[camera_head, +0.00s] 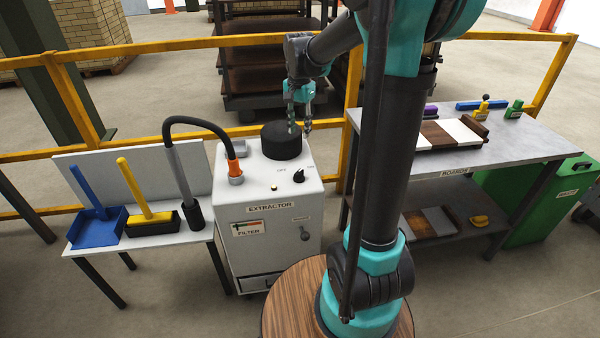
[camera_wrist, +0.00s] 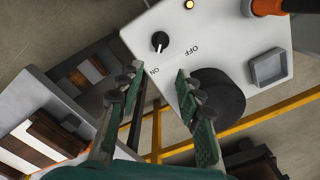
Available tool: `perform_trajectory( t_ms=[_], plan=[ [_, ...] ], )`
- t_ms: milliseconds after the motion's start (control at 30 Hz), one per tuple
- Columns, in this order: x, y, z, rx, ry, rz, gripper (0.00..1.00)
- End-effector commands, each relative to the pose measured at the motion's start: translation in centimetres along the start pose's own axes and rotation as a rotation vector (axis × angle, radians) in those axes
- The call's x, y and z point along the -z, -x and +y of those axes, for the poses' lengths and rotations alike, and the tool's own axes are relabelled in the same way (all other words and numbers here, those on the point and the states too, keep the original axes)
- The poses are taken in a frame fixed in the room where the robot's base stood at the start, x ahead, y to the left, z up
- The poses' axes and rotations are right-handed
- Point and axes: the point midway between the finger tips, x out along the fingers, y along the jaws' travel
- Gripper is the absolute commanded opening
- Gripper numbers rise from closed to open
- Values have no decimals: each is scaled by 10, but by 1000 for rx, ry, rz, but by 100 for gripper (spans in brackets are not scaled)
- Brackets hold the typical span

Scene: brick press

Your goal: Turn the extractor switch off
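The extractor (camera_head: 267,222) is a white cabinet in the middle of the head view. Its switch (camera_head: 299,176) is a small black knob on the top face, between the OFF and ON labels. In the wrist view the switch (camera_wrist: 160,41) shows a white mark that seems to point towards ON. An amber lamp (camera_wrist: 189,4) beside it looks lit. My gripper (camera_head: 299,130) is above the back of the cabinet, near the black round cap (camera_head: 285,141). In the wrist view my gripper (camera_wrist: 160,74) is open and empty, its fingers apart and clear of the switch.
A black hose with an orange cuff (camera_head: 235,168) rises at the cabinet's left. A bench with blue and yellow tools (camera_head: 155,217) stands left. A boards table (camera_head: 535,135) stands right, with a green bin (camera_head: 525,205) beside it. A yellow rail (camera_head: 180,45) runs behind.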

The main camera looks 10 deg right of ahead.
Motion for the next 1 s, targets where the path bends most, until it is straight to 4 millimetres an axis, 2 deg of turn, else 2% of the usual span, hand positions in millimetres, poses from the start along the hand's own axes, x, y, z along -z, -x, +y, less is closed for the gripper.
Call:
perform_trajectory(
  t_ms=[133,267,1000],
  plan=[
    [3,-2,-5,-8,-22,-7,36],
    [3,-16,-4,-8,-22,-6,36],
    [2,-149,-3,-7,-20,-6,36]
  ],
)
